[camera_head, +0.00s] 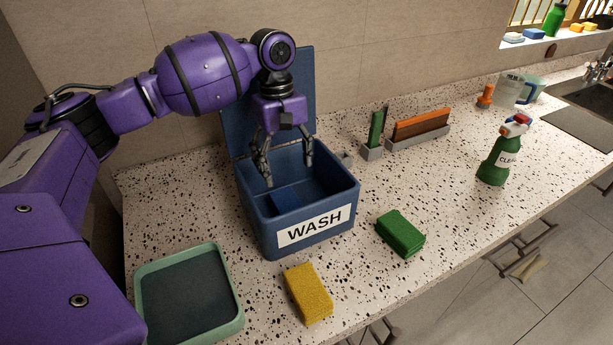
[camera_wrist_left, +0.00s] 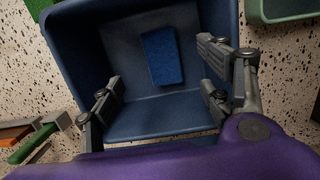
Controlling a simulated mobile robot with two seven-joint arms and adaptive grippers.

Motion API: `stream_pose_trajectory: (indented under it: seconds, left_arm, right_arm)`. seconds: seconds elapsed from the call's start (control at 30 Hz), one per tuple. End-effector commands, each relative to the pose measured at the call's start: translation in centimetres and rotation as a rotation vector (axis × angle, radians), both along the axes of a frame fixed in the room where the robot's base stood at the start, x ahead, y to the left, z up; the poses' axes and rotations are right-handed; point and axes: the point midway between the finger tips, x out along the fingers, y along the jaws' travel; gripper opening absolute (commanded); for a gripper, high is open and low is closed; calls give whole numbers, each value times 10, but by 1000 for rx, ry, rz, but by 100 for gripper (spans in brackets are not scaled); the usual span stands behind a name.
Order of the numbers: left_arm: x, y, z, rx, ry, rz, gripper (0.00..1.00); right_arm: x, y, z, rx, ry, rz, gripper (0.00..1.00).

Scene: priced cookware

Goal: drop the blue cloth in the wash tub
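The wash tub (camera_head: 350,200) is a blue open box with a white WASH label, standing on the speckled counter with its lid raised at the back. The blue cloth (camera_head: 284,199) lies on the floor of the tub, near its front left inside. It shows as a bright blue rectangle in the left wrist view (camera_wrist_left: 162,56). My left gripper (camera_head: 289,168) points down over the tub's opening, its fingers spread wide with nothing between them. It also shows open in the left wrist view (camera_wrist_left: 160,98), apart from the cloth. My right gripper is in neither view.
A green-rimmed tray (camera_head: 238,300) sits at the front left. A yellow sponge (camera_head: 308,293) and a green sponge (camera_head: 401,234) lie before and beside the tub. A green spray bottle (camera_head: 496,160) stands to the right. Brush holders (camera_head: 420,137) stand near the wall.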

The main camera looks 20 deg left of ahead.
Motion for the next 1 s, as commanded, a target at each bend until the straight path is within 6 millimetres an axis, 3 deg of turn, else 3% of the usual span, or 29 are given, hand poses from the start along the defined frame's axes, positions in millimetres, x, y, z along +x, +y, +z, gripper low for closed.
stream_pose_trajectory:
  seconds: [0.23, 0.37, 0.73, 1.0]
  left_arm:
    - [0, 0, 0, 1, 1, 0, 71]
    - [2, 1, 12, -1, -1, 0, 71]
    - [9, 9, 87, -1, -4, 1, 71]
    - [12, 13, 117, -1, -1, 0, 71]
  right_arm:
    - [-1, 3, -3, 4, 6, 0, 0]
    - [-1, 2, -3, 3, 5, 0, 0]
    - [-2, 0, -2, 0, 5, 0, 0]
    - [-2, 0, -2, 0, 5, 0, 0]
